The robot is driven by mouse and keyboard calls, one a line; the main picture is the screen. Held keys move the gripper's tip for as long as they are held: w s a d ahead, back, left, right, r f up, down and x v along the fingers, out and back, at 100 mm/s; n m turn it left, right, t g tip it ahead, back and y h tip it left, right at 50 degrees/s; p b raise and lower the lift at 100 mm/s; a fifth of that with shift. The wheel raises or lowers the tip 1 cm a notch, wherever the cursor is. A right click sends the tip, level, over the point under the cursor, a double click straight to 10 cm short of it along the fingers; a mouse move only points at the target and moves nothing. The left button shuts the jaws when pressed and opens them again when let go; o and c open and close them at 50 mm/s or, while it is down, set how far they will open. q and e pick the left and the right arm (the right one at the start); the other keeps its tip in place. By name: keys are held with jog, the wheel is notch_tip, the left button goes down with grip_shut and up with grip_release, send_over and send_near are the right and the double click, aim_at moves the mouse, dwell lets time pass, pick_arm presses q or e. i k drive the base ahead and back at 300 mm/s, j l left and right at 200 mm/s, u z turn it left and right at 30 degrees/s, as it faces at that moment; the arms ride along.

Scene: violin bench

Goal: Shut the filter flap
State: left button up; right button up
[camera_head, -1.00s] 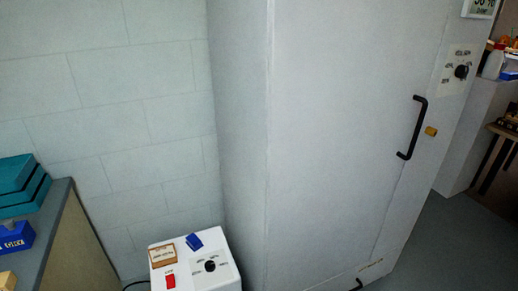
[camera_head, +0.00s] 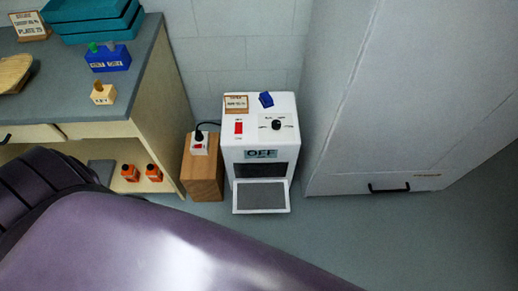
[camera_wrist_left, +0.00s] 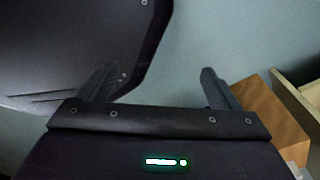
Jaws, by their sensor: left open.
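The filter flap (camera_head: 262,196) is the grey panel with a white rim at the foot of the white machine (camera_head: 283,108). It hangs open, tilted out toward me, below a dark opening (camera_head: 263,170). A small display on the machine reads OFF. In the left wrist view my left gripper (camera_wrist_left: 160,88) is open, with nothing between its fingers. The flap is not seen there. My left gripper is outside the head view. My right gripper is in neither view.
A wooden block (camera_head: 203,175) with a power socket stands left of the machine. A bench (camera_head: 142,75) with trays and orange bottles on its lower shelf is further left. A tall white cabinet (camera_head: 390,100) stands right. My purple arm crosses the lower left. Floor in front is clear.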

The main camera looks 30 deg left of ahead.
aim_at(256, 196)
jog(key=k+j+z, duration=0.2)
jog(key=j, duration=0.3)
jog(key=k+j+z, duration=0.2)
jog(key=j, duration=0.25)
jog(key=k+j+z, duration=0.2)
jog(key=j, duration=0.25)
jog(key=k+j+z, duration=0.15)
jog(key=k+j, duration=0.1)
jog(key=j, duration=0.1)
